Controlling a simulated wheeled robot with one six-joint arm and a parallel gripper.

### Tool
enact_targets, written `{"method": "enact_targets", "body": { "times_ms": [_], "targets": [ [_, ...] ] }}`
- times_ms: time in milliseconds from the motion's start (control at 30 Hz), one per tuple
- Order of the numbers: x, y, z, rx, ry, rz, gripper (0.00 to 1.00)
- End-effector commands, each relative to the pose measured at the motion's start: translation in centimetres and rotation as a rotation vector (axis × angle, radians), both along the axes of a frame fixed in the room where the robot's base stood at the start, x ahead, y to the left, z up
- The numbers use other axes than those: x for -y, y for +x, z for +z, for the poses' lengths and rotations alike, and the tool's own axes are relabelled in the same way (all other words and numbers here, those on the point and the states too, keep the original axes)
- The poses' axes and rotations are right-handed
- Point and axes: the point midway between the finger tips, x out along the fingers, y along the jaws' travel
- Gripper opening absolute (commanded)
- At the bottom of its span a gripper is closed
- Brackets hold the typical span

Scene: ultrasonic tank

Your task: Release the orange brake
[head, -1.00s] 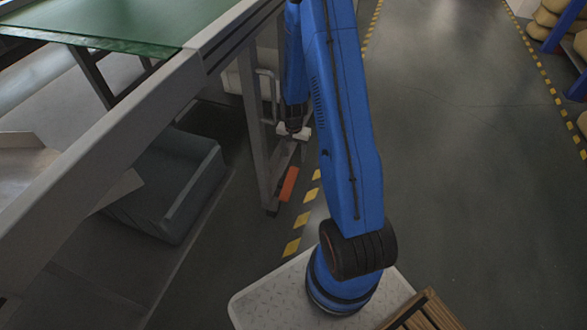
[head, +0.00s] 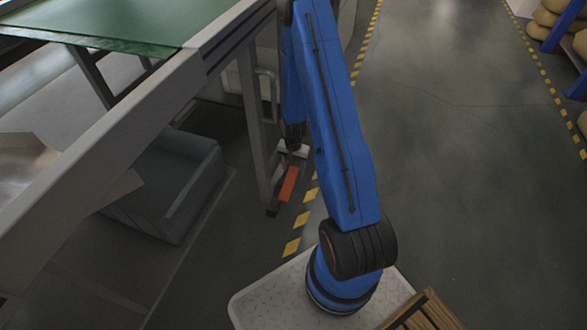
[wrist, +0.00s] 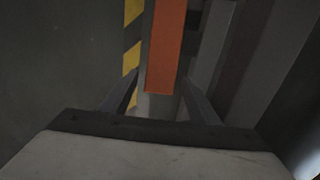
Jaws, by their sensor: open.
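The orange brake (head: 289,184) is a flat orange lever low beside a grey leg of the conveyor frame. It fills the upper middle of the wrist view (wrist: 165,45), with its near end facing my gripper. My gripper (wrist: 162,75) is open, one finger on each side of the orange brake in that view. I cannot tell whether either finger touches it. In the head view my gripper (head: 291,150) is just above the brake's upper end, pointing down, and its fingers are hardly visible there.
The conveyor frame's grey leg (head: 252,125) stands close on the left of my gripper. A grey bin (head: 170,185) sits under the conveyor (head: 120,25). Yellow floor marking (head: 303,219) runs beside the brake. The floor to the right is clear.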

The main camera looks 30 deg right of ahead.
Motion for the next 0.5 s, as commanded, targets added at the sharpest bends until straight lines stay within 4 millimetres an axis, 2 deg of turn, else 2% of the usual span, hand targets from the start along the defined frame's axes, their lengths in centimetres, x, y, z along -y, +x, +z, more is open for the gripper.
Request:
{"method": "enact_targets", "body": {
  "times_ms": [167,367,400,500],
  "targets": [
    [0.0,0.0,0.02,0.0,0.0,0.0,0.53],
    [-0.01,-0.01,0.03,0.0,0.0,0.0,0.05],
    [-0.01,-0.01,0.03,0.0,0.0,0.0,0.0],
    [0.04,-0.01,0.0,-0.003,0.002,-0.001,0.0]
  ]
}}
